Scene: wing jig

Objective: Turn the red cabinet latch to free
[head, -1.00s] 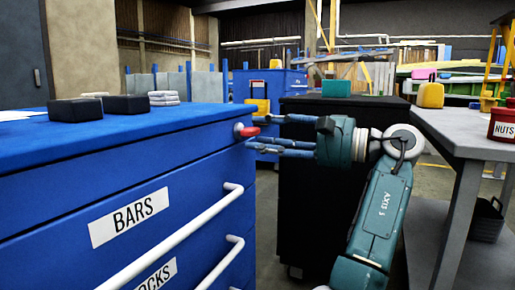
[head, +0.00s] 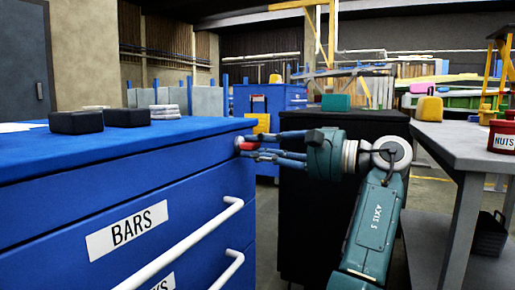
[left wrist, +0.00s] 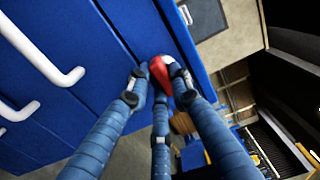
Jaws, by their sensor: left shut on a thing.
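The red latch (head: 247,146) sits on a pale round base at the upper right corner of the blue cabinet (head: 190,195). My left gripper (head: 258,147) reaches it from the right, with its blue fingers shut around the latch. In the left wrist view the red latch (left wrist: 159,72) shows between the fingertips, against the blue cabinet face (left wrist: 125,30). The fingers partly hide the latch in the head view, so its exact angle is hard to tell. My right gripper is not in view.
The cabinet has white bar handles (head: 190,240) and a BARS label (head: 127,230). Black blocks (head: 76,121) lie on its top. A black cabinet (head: 318,220) stands behind my left arm. A grey bench (head: 462,142) with a red NUTS container (head: 503,137) is at the right.

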